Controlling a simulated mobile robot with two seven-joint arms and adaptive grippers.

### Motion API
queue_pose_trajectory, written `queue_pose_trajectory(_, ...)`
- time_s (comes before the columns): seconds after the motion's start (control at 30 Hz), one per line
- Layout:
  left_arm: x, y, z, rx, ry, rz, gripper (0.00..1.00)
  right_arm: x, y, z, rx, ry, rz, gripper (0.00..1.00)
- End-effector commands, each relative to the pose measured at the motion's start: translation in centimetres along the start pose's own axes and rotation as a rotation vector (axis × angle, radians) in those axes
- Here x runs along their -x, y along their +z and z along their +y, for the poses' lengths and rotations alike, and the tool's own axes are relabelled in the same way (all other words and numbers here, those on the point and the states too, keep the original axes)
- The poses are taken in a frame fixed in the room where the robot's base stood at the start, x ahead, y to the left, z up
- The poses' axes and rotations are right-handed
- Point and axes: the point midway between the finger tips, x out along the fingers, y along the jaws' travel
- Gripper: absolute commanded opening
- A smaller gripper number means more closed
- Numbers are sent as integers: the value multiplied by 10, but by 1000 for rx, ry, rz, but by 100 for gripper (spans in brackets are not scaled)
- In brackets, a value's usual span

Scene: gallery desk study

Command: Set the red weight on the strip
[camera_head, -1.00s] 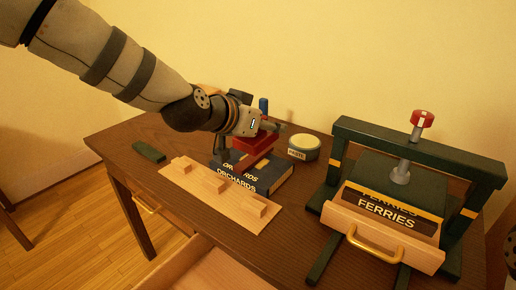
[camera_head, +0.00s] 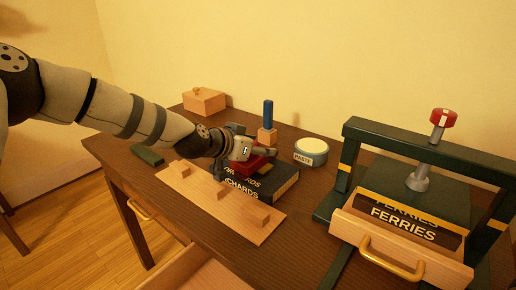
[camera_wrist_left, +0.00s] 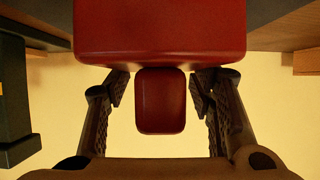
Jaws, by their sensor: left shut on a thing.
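The red weight (camera_head: 252,163) is at the dark ORCHARDS book (camera_head: 284,183), low over its top; I cannot tell if it touches. My left gripper (camera_head: 262,153) comes in from the left and is shut on the weight. In the left wrist view, the weight's wide red body (camera_wrist_left: 160,30) and smaller red grip (camera_wrist_left: 160,100) show, with the gripper's fingers on both sides of the grip. The gripper hides part of the weight and of the book's top. I cannot make out a separate strip there. My right gripper is not in view.
A wooden board with raised blocks (camera_head: 240,222) lies in front of the book. A paste tin (camera_head: 311,152), a blue-handled tool in a wooden block (camera_head: 267,136) and a wooden box (camera_head: 204,101) stand behind. A green press (camera_head: 346,172) stands right, a green bar (camera_head: 147,156) left.

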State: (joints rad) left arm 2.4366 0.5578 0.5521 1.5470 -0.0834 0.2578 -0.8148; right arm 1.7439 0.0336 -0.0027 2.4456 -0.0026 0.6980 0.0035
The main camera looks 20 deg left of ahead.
Motion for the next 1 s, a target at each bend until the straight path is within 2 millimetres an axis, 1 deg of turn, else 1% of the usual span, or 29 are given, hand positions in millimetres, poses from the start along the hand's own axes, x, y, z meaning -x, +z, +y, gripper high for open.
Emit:
queue_pose_trajectory(0.03, 1, -5, 0, -1, -2, 7, 0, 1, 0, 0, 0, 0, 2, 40)
queue_pose_trajectory(0.17, -1, -1, 0, -1, -1, 6, 0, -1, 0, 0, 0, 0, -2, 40)
queue_pose_trajectory(0.2, -1, 2, 0, 0, 0, 1, 51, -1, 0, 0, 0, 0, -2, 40)
queue_pose_trajectory(0.27, -1, 1, 0, 0, 0, 1, 65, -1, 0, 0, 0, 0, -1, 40)
queue_pose_trajectory(0.3, -1, 1, 0, 0, 0, 2, 69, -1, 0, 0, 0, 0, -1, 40)
queue_pose_trajectory(0.57, -1, 1, 0, 0, 0, 1, 69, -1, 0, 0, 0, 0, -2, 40)
queue_pose_trajectory(0.67, 4, -4, 0, 0, 0, 3, 69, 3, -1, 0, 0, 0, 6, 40)
queue_pose_trajectory(0.77, 24, -7, 0, -1, 0, 7, 69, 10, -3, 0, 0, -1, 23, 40)
queue_pose_trajectory(1.0, 87, -10, 0, -2, -1, 12, 69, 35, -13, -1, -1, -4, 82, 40)
